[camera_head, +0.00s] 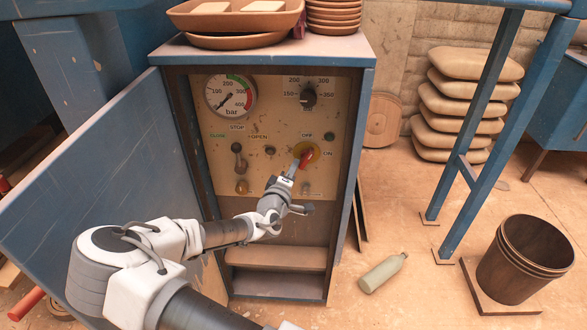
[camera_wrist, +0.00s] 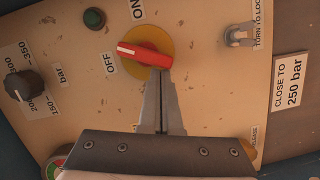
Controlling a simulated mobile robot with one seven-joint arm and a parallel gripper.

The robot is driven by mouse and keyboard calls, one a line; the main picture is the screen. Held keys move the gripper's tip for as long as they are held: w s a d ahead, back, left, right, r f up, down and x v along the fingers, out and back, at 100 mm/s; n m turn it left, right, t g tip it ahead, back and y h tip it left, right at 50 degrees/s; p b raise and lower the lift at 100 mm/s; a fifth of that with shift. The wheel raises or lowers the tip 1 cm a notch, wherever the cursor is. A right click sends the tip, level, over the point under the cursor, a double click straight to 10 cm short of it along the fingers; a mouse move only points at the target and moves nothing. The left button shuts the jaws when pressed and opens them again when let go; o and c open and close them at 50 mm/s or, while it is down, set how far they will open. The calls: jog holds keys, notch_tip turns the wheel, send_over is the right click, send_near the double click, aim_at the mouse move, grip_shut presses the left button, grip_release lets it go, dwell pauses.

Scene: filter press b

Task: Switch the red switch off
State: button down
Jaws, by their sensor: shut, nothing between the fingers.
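The red switch (camera_wrist: 145,55) is a red bar handle on a round yellow plate (camera_wrist: 150,38), on a beige control panel. In the wrist view its white-marked end points left, close to the OFF label (camera_wrist: 111,63) and a little toward the ON label (camera_wrist: 138,10). The red switch also shows in the head view (camera_head: 308,153), partly hidden by my gripper. My gripper (camera_wrist: 161,76) is shut and empty. Its fingertips are at the handle's unmarked end; I cannot tell whether they touch it. It also shows in the head view (camera_head: 295,166).
The panel also carries a pressure gauge (camera_head: 231,95), a black dial (camera_head: 308,98) and a small lever (camera_head: 239,158). The blue cabinet door (camera_head: 95,165) stands open on the left. A bottle (camera_head: 383,272) and a bucket (camera_head: 525,260) are on the floor at right.

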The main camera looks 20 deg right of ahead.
jog(key=shift+d+f+n+h+b, duration=0.15)
jog(key=shift+f+n+h+b, duration=0.2)
jog(key=shift+n+b, duration=0.55)
jog(key=shift+d+f, duration=0.1)
jog(key=shift+f, duration=0.05)
dwell(2.5)
jog(key=shift+s, duration=0.1)
jog(key=p+v, duration=0.2)
jog(key=v, duration=1.5)
jog(key=shift+s+f, duration=0.15)
jog(key=shift+s, duration=0.05)
